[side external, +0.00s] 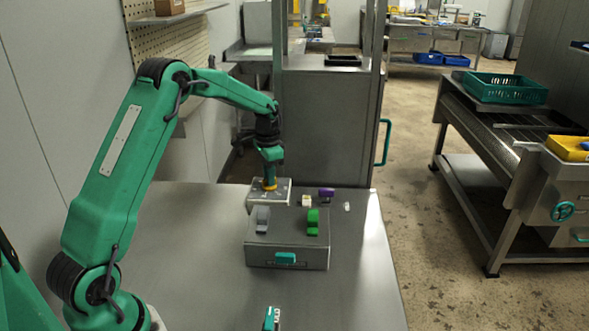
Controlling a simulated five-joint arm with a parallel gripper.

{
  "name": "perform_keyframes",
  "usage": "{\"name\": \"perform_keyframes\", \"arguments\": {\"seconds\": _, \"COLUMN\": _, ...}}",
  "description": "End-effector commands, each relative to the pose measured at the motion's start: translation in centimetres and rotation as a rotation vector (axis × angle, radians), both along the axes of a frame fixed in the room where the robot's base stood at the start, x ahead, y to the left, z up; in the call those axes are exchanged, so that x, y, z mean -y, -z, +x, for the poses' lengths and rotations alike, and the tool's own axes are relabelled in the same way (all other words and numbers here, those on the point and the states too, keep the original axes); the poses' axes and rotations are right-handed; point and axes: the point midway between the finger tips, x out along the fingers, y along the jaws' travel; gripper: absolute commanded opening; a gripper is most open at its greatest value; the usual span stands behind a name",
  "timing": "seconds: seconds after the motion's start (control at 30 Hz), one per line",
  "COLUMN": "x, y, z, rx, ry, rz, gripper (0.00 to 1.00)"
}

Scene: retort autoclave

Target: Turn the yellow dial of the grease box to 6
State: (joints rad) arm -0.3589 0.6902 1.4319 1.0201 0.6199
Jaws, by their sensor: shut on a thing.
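The grease box (254,199) is a small light-grey box with a pale top, near the far end of the steel table. Its yellow dial (269,188) shows as a small yellow ring on the top, right under my gripper. My gripper (269,181) points straight down and is shut on the yellow dial. The fingers cover most of the dial. The dial's marks and its setting are too small to read from here.
In front stands a grey drawer box (287,257) with a teal handle, bearing a grey piece (262,219) and a green piece (313,222). A purple object (326,192) and a small white object (347,206) lie to the right. The table's left front (190,270) is clear.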

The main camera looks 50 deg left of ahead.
Motion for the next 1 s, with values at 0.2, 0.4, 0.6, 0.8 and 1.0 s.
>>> {"name": "perform_keyframes", "arguments": {"seconds": 0.2, "x": -0.03, "y": -0.24, "z": 0.04, "rx": 0.002, "ry": 0.204, "rz": 0.001, "gripper": 0.00}}
{"name": "perform_keyframes", "arguments": {"seconds": 0.4, "x": -0.02, "y": -0.25, "z": 0.05, "rx": 0.003, "ry": 0.394, "rz": 0.001, "gripper": 0.00}}
{"name": "perform_keyframes", "arguments": {"seconds": 0.6, "x": -0.02, "y": -0.26, "z": 0.05, "rx": 0.003, "ry": 0.584, "rz": 0.001, "gripper": 0.00}}
{"name": "perform_keyframes", "arguments": {"seconds": 0.8, "x": -0.01, "y": -0.26, "z": 0.04, "rx": 0.003, "ry": 0.774, "rz": 0.002, "gripper": 0.00}}
{"name": "perform_keyframes", "arguments": {"seconds": 1.0, "x": 0.00, "y": -0.27, "z": 0.05, "rx": 0.002, "ry": 0.963, "rz": 0.002, "gripper": 0.00}}
